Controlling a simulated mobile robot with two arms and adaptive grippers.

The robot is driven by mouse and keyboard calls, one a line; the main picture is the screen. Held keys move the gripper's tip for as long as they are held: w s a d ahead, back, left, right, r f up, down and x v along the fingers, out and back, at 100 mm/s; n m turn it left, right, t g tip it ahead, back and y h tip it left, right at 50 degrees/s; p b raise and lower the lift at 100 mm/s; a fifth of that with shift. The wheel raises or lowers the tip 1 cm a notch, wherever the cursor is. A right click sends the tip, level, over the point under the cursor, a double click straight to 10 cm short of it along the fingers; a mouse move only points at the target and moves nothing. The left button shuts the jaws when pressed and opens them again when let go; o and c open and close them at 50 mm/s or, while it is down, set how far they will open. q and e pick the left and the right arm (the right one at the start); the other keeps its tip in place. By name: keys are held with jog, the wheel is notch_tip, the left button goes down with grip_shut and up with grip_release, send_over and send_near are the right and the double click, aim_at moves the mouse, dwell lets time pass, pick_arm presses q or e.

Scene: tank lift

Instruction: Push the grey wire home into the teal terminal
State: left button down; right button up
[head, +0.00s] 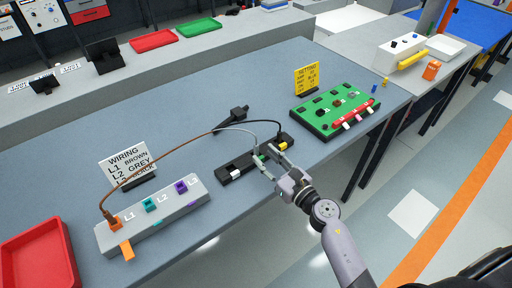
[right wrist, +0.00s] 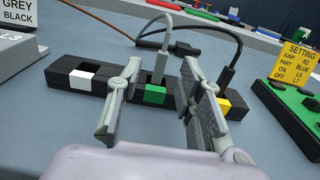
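The teal terminal (head: 149,205), marked L2, is the middle of three on the grey terminal block (head: 170,222) at the front left. The grey wire (head: 246,132) arches from a dark cable junction to the black holder (head: 236,172). In the right wrist view its grey end (right wrist: 159,65) stands upright in the holder behind the green patch (right wrist: 155,94). My right gripper (head: 268,161) is open, with its fingers apart on either side of the grey end; it also shows in the right wrist view (right wrist: 161,80). My left gripper is not in view.
The brown wire (head: 155,162) runs into the orange L1 terminal (head: 115,225). The black wire (right wrist: 226,68) stands by the yellow patch, close to my right finger. A wiring sign (head: 128,162) stands behind the block. A red tray (head: 38,258) and green board (head: 335,112) flank the area.

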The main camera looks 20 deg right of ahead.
aim_at(258, 150)
jog(key=shift+f+p+x, duration=0.15)
jog(key=shift+p+x, duration=0.15)
jog(key=shift+x, duration=1.1)
jog(key=shift+f+p+x, duration=0.1)
jog(key=shift+p+x, duration=0.2)
jog(key=shift+x, duration=1.1)
jog(key=shift+d, duration=0.1)
jog(key=shift+s, duration=0.1)
jog(key=shift+c, duration=0.6)
grip_shut()
